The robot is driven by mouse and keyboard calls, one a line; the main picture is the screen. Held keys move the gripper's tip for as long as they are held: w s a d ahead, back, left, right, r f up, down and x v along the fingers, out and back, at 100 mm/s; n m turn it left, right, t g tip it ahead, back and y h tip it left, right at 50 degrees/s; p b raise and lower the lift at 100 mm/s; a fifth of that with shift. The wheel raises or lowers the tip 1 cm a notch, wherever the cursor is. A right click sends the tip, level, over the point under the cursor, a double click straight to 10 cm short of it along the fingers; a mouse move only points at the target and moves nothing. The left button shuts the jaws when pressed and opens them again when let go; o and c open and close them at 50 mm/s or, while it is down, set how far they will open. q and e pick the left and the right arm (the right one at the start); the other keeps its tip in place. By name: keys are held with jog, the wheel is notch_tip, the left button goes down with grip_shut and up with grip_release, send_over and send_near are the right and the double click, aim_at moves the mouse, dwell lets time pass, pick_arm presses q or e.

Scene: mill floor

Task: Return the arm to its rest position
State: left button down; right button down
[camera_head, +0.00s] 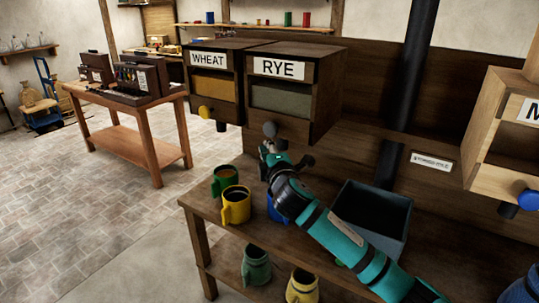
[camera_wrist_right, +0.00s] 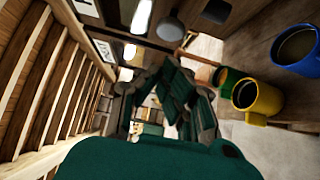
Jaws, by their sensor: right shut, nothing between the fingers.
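My right arm reaches in from the bottom right of the head view, over the workbench. My right gripper (camera_head: 270,152) is at its far end, just below the grey knob (camera_head: 270,129) of the RYE dispenser (camera_head: 295,95). The gripper is shut and empty, and I cannot tell whether it touches the knob. In the right wrist view, the dark green fingers (camera_wrist_right: 165,95) show beyond the green wrist housing. My left gripper is not in view.
A green mug (camera_head: 225,178), a yellow mug (camera_head: 236,205) and a partly hidden blue mug (camera_head: 275,208) stand on the workbench (camera_head: 205,206) beside my arm. A grey-blue bin (camera_head: 392,196) stands behind it. The WHEAT dispenser (camera_head: 212,85) hangs left of RYE. Open floor lies left.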

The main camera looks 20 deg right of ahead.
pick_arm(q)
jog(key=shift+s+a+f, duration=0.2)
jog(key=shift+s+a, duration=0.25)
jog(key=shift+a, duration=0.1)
pick_arm(e)
jog(key=shift+s+d+f, duration=0.1)
jog(key=shift+s, duration=0.3)
